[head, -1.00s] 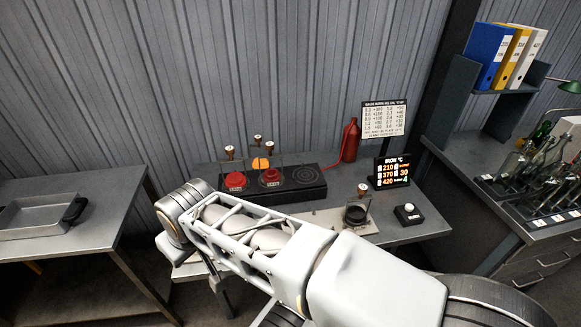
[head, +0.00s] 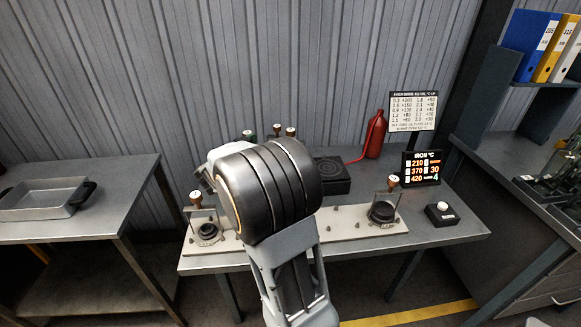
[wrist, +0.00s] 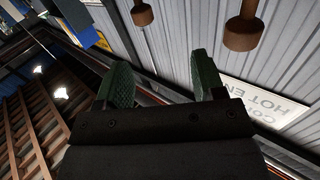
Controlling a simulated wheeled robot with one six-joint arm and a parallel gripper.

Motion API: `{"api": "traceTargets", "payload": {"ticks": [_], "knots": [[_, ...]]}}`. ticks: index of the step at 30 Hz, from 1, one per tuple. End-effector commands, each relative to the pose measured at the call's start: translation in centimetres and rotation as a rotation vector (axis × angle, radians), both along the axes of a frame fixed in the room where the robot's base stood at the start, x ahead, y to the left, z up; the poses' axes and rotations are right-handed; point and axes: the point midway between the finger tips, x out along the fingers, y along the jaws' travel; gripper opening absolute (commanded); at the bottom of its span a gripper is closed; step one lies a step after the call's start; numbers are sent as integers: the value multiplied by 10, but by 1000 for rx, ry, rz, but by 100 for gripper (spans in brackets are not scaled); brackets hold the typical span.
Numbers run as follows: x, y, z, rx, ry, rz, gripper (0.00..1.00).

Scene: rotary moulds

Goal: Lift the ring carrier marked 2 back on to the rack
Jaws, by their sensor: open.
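My gripper (wrist: 163,82) is open and empty in the wrist view, with green pads apart. In the head view my arm's large dark joint hides it. One ring carrier (head: 207,232) with a brown knob stands at the left of the pale rack plate, and another (head: 383,212) stands at its right end. Several more knobs (head: 290,131) rise behind my arm, which hides what is under them. Two wooden knobs, one nearer the middle (wrist: 242,30) and one further left (wrist: 142,14), hang at the top of the wrist view. I cannot read a 2 on any carrier.
A dark hotplate (head: 332,172), a red bottle (head: 375,135), an iron temperature display (head: 421,168) and a button box (head: 442,214) stand on the bench. A metal pan (head: 42,201) sits on the left table. Binders (head: 527,45) stand on a shelf at right.

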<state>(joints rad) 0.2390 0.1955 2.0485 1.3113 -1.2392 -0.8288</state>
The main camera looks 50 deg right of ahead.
Motion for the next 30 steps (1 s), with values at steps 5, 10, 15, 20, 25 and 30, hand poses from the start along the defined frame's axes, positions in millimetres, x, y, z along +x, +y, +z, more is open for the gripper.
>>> {"api": "traceTargets", "payload": {"ticks": [5,10,15,20,25,30], "knots": [[-10,-22,-7,-15,26,-97,63],[-9,-54,-7,-16,28,-105,63],[-6,-78,-7,-17,28,-101,63],[-5,-90,-7,-17,27,-98,63],[-4,-100,-6,-17,27,-99,63],[-3,-124,-4,-16,28,-99,63]]}}
